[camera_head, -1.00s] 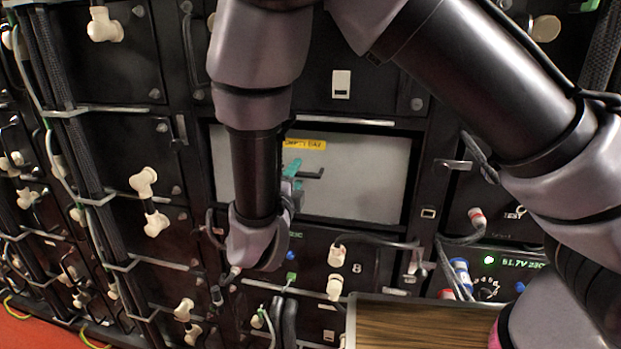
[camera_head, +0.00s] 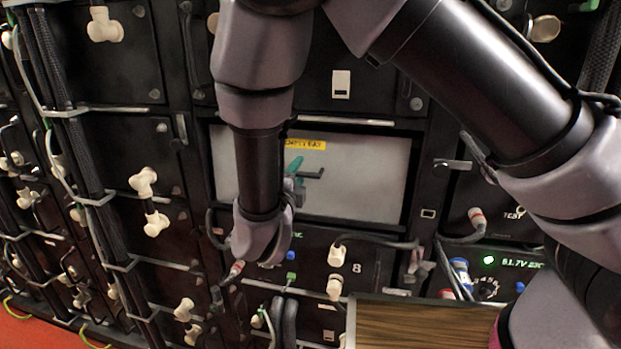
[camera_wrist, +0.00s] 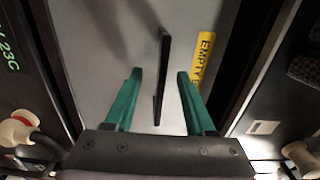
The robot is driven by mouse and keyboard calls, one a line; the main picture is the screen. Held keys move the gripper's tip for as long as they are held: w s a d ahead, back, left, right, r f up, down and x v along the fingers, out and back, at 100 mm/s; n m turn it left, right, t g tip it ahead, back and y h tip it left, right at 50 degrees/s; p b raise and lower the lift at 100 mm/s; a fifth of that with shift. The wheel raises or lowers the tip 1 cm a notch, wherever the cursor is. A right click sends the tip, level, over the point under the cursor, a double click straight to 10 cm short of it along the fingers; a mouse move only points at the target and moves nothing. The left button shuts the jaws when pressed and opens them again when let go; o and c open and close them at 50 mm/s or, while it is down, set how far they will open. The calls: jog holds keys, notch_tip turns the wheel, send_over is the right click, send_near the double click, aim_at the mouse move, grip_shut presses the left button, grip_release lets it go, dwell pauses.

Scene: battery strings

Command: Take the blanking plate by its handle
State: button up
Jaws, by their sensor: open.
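The blanking plate (camera_head: 355,185) is a pale grey panel filling an opening in the black rack, with a yellow label (camera_head: 305,144) at its top. It also shows in the wrist view (camera_wrist: 105,35), with the label (camera_wrist: 202,60) reading "EMPTY" in part. Its black bar handle (camera_head: 314,173) stands out from the plate; in the wrist view the handle (camera_wrist: 162,75) lies between the fingers. My gripper (camera_head: 296,168) has green fingers and is open in front of the plate. In the wrist view my gripper (camera_wrist: 158,75) shows a gap on each side of the handle. My arm hides the plate's left part.
Black battery modules with white connectors (camera_head: 143,181) and cables surround the opening. A module with a green-lit display (camera_head: 505,262) is at right. A wooden-topped surface (camera_head: 420,325) stands low in front. Cables (camera_head: 75,150) run down the left side.

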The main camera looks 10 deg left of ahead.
jog(key=shift+w, duration=0.35)
dwell(0.3)
grip_shut()
jog(key=shift+r, duration=0.35)
dwell(1.3)
jog(key=shift+r, duration=0.3)
jog(key=shift+s, duration=0.1)
jog(key=s+a, duration=0.1)
jog(key=s, duration=1.2)
jog(key=shift+s, duration=0.35)
dwell(1.8)
jog(key=shift+w, duration=0.1)
